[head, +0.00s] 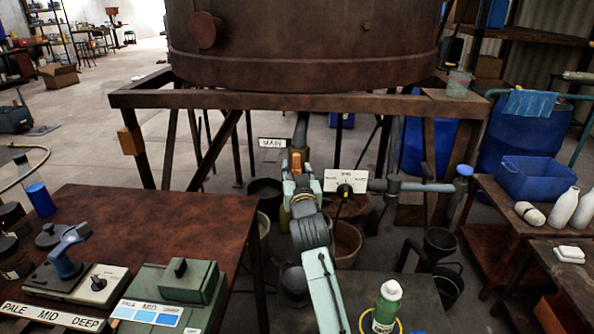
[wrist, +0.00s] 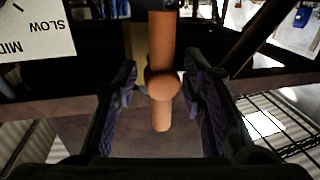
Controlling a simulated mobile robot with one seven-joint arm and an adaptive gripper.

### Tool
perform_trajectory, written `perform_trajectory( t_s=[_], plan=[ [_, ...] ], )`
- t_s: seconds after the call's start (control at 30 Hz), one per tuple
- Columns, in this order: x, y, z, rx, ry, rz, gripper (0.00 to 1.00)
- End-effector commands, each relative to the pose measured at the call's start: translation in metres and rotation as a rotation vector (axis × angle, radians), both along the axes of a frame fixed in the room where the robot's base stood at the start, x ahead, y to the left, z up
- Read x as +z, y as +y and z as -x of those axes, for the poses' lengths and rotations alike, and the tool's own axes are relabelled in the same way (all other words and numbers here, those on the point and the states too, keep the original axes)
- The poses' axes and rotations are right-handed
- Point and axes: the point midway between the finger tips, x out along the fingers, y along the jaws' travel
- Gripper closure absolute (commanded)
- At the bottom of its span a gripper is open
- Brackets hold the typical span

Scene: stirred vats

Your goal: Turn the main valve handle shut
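The main valve handle (wrist: 163,85) is an orange bar with a rounded knob and a thinner end. In the wrist view it sits between the two dark fingers of my gripper (wrist: 160,76), with a gap on each side. The gripper is open. In the head view a small orange part of the handle (head: 296,162) shows just past my gripper (head: 301,182), beside the pipe under the vat. A sign reading MAIN (head: 271,142) hangs just left of it. The valve body is mostly hidden by my arm.
A dial panel (head: 346,182) stands close to the right of my gripper; it also shows in the wrist view (wrist: 35,30). The large brown vat (head: 305,45) and its frame beam (head: 300,102) are above. A brown table (head: 150,225) is at left, a blue bin (head: 538,178) at right.

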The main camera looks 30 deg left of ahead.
Motion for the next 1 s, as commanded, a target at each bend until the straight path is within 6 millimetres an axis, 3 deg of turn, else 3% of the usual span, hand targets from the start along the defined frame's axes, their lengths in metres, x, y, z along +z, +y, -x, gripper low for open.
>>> perform_trajectory(
  t_s=[0.1, 0.63, 1.0],
  plan=[
    [0.0000, -0.0001, 0.0003, 0.000, 0.000, 0.000, 0.64],
    [0.0001, -0.0001, 0.0005, 0.000, 0.000, 0.000, 0.99],
    [-0.0003, 0.0003, 0.0008, 0.001, 0.006, -0.011, 1.00]
  ],
)
